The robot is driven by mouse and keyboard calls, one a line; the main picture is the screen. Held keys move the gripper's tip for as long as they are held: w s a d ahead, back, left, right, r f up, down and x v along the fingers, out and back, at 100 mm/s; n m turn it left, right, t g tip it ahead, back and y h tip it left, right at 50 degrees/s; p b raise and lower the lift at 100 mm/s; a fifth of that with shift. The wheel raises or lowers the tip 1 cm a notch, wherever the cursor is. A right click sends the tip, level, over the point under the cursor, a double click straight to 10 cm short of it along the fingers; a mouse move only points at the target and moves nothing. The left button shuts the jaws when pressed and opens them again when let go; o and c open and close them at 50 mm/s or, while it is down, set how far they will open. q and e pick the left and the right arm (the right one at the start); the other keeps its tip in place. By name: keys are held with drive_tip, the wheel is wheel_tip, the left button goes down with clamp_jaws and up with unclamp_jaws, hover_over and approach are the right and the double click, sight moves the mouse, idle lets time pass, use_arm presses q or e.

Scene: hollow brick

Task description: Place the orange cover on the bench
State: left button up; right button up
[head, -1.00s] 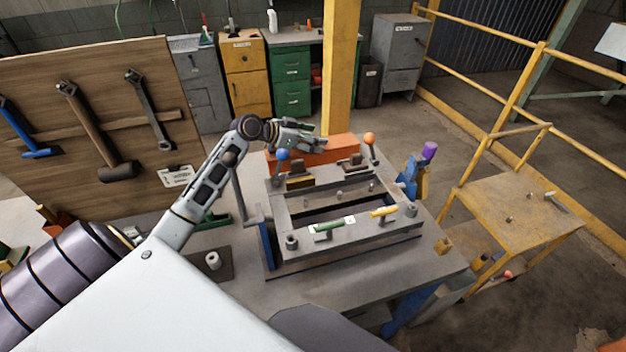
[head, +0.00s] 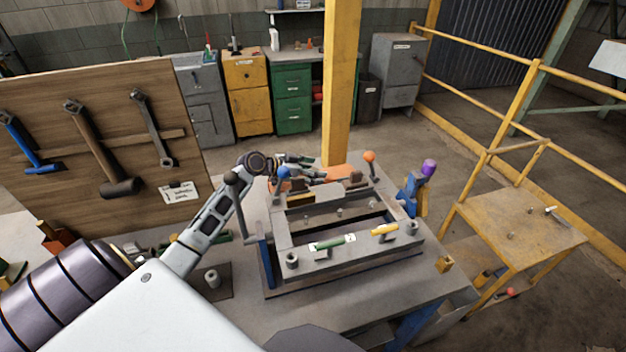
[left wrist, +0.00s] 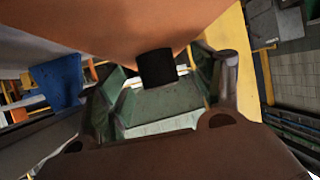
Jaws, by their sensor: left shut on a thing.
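The orange cover (head: 338,172) shows only in part in the head view, behind the grey fixture on the bench (head: 345,310). In the left wrist view its broad orange underside or face (left wrist: 110,25) fills the top, with a black handle (left wrist: 157,68) on it. My left gripper (head: 318,174) reaches over to the far side of the fixture, and its fingers (left wrist: 160,85) are closed at the black handle. Whether the cover touches the bench is hidden by the fixture. My right gripper is not in view.
The fixture (head: 350,250) has blue and orange ball levers (head: 369,157) close to my gripper. A yellow post (head: 341,90) rises behind the bench. A tool board (head: 95,130) stands at the left. A blue tool with a purple top (head: 428,168) is at the right.

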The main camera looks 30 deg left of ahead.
use_arm(q)
drive_tip(key=shift+f, duration=1.85)
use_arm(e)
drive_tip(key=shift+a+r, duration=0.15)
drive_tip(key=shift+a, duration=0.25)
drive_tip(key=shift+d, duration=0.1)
use_arm(q)
drive_tip(key=o, duration=0.7)
drive_tip(key=shift+f, duration=0.15)
drive_tip(key=o, duration=0.4)
drive_tip(key=shift+o, duration=0.2)
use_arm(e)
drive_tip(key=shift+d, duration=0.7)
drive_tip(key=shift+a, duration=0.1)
